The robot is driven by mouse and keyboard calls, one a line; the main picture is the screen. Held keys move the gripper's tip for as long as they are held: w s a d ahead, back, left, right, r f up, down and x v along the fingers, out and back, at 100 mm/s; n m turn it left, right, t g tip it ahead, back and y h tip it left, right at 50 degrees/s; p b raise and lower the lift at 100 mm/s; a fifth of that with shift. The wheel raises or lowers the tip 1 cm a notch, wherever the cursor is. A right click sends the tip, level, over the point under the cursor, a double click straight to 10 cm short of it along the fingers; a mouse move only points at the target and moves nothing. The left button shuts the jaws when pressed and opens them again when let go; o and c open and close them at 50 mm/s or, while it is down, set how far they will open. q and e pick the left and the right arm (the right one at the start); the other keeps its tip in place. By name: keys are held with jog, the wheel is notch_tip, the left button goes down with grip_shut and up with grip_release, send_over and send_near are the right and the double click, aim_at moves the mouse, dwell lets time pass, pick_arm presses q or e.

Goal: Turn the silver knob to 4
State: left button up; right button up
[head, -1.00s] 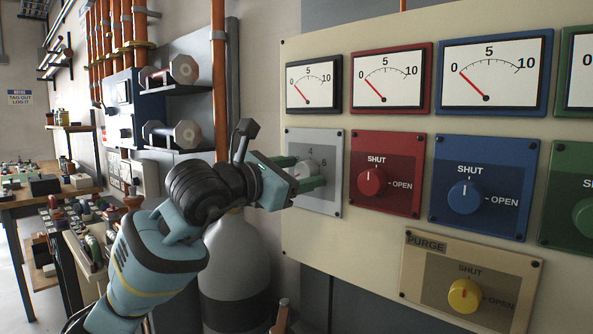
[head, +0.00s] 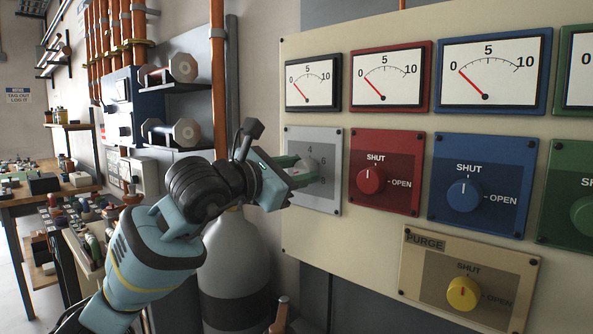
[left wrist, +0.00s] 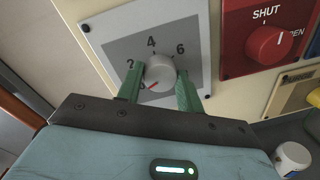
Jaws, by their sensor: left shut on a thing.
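The silver knob (left wrist: 160,74) sits on a grey square plate (head: 329,204) with numbers around it. In the left wrist view the 2 is left of the knob, the 4 above it and the 6 to its right. The knob's red mark points to the lower left, towards a partly hidden 0. My left gripper (left wrist: 160,88) has its green fingers on both sides of the knob and is shut on it. In the head view its fingers (head: 303,170) partly hide the knob. My right gripper is not in view.
A red knob (head: 371,181) on its red plate is just right of the grey plate. A blue knob (head: 465,196) is further right and a yellow purge knob (head: 463,294) lower down. Gauges line the panel above. A grey gas cylinder (head: 238,262) stands below my left wrist.

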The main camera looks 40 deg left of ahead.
pick_arm(q)
jog(key=m, duration=0.6)
jog(key=shift+p, duration=0.3)
jog(key=m, duration=0.5)
jog(key=shift+y, duration=0.4)
jog(key=m, duration=0.2)
jog(key=m+p, duration=0.1)
jog(key=m, duration=0.2)
jog(key=shift+d+g+y, duration=0.1)
jog(key=shift+g+y, duration=0.2)
jog(key=m, duration=0.4)
jog(key=shift+m, duration=0.5)
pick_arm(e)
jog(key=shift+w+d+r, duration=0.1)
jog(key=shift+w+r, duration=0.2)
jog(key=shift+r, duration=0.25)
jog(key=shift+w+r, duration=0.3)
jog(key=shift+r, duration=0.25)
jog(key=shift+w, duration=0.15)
pick_arm(q)
jog(key=o, duration=0.9)
jog(key=shift+o, duration=0.4)
